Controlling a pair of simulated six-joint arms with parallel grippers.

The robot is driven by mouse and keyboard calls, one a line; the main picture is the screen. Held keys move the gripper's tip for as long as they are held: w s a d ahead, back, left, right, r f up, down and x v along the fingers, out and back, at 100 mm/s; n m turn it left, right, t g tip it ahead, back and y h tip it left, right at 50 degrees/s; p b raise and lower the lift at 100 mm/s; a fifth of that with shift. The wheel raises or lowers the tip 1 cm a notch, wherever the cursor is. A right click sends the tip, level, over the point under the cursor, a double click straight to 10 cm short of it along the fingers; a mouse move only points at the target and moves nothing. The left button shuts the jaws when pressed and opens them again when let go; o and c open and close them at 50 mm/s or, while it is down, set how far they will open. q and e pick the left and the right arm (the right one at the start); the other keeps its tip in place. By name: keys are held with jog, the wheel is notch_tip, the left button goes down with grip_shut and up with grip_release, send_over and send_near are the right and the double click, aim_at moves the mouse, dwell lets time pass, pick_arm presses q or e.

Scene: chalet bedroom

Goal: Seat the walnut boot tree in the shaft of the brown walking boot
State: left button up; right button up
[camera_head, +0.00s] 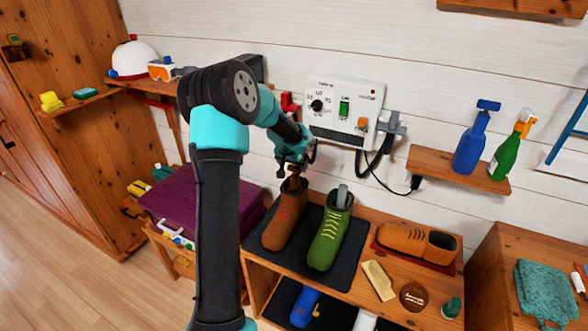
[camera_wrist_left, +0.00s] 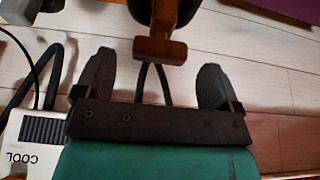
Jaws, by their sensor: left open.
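The brown walking boot (camera_head: 284,224) stands upright on the dark mat, left of a green boot (camera_head: 330,232). The walnut boot tree (camera_head: 294,184) rises from the boot's shaft opening; how deep it sits cannot be told. In the left wrist view its wooden handle (camera_wrist_left: 160,49) shows in front of a dark, rounded shape, perhaps the boot opening. My left gripper (camera_head: 297,165) is just above the boot tree. Its fingers are open and apart, with the handle between and near their tips, neither finger visibly touching it. My right gripper is out of view.
A grey tree (camera_head: 343,193) stands in the green boot. The wall control box (camera_head: 344,113) with hanging cables is close behind my gripper. A purple case (camera_head: 190,205) stands left.

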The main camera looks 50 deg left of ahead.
pick_arm(q)
jog(key=v, duration=0.7)
jog(key=shift+s+r, duration=0.2)
jog(key=shift+r, duration=0.15)
